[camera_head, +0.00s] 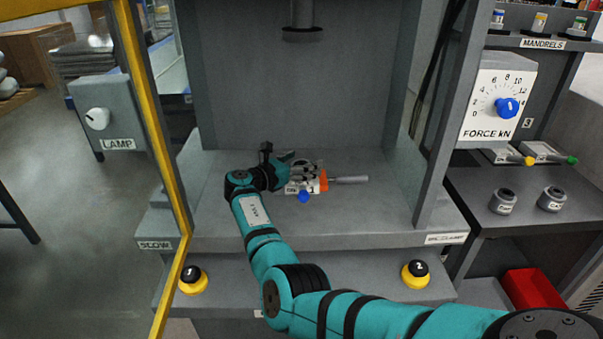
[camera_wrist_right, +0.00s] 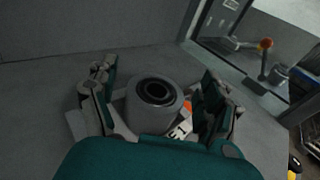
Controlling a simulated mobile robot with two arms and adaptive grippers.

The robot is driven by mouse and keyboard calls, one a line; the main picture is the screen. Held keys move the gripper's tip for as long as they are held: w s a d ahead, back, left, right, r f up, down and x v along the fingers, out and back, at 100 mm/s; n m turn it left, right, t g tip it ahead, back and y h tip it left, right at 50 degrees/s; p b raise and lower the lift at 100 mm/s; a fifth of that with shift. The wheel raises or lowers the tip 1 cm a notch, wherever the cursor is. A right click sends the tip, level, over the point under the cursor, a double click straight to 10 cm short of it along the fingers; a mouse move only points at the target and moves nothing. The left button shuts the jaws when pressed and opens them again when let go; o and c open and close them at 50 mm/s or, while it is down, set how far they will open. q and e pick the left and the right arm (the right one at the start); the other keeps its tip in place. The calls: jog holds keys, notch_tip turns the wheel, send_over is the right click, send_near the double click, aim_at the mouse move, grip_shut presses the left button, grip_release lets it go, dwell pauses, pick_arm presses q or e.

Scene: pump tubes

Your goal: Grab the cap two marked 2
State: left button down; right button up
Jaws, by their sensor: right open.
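My right gripper (camera_head: 280,163) is open over the press bed, beside a small fixture (camera_head: 312,181) with an orange part and a blue knob. In the right wrist view its two fingers (camera_wrist_right: 158,98) stand either side of a grey cylinder (camera_wrist_right: 145,118) with a dark round opening; I cannot tell whether they touch it. No 2 can be read on this cylinder. On the right-hand bench stand two grey, dark-topped cylinders, a left one (camera_head: 503,202) and a right one (camera_head: 552,200), with labels too small to read surely. My left gripper is not in view.
The press has side walls and a ram (camera_head: 302,22) above. A red bin (camera_head: 533,290) stands lower right. A yellow post (camera_head: 150,110) rises at the left.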

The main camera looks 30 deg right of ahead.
jog(key=c, duration=1.5)
grip_shut()
